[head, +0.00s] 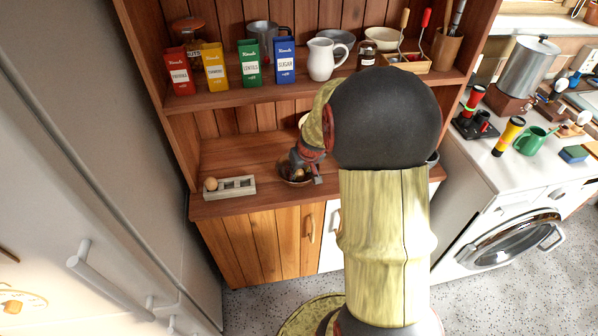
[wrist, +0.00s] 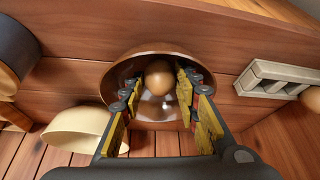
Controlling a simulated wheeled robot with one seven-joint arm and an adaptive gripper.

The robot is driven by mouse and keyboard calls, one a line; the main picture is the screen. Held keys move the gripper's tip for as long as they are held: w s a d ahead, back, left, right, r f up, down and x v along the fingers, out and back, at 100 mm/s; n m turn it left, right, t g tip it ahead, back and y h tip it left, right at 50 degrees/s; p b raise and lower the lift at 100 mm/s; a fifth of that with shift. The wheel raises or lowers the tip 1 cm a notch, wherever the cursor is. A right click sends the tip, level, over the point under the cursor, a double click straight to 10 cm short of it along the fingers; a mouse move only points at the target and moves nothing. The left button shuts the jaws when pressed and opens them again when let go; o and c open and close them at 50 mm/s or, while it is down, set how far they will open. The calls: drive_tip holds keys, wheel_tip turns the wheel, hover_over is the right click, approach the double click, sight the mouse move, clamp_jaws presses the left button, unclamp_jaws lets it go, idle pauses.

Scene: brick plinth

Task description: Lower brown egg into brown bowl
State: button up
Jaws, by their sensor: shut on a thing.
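The brown egg (wrist: 159,78) is between the fingertips of my gripper (wrist: 160,84) in the wrist view. The fingers are shut on it from both sides. The brown bowl (wrist: 126,67) lies right behind the egg, and the egg and fingertips overlap its inside. Whether the egg touches the bowl's bottom cannot be told. In the head view, my gripper (head: 302,174) points down at the brown bowl (head: 282,175) on the wooden counter and covers much of it.
A grey egg tray (head: 237,187) with another egg (head: 211,184) stands left of the bowl. A cream bowl (wrist: 82,128) lies close by in the wrist view. The shelf above holds cartons, a white jug (head: 321,60) and jars. Counter between tray and bowl is clear.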

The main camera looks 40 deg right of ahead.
drive_tip(key=o, duration=0.7)
drive_tip(key=shift+o, duration=0.5)
drive_tip(key=v, duration=1.2)
drive_tip(key=shift+a, duration=0.1)
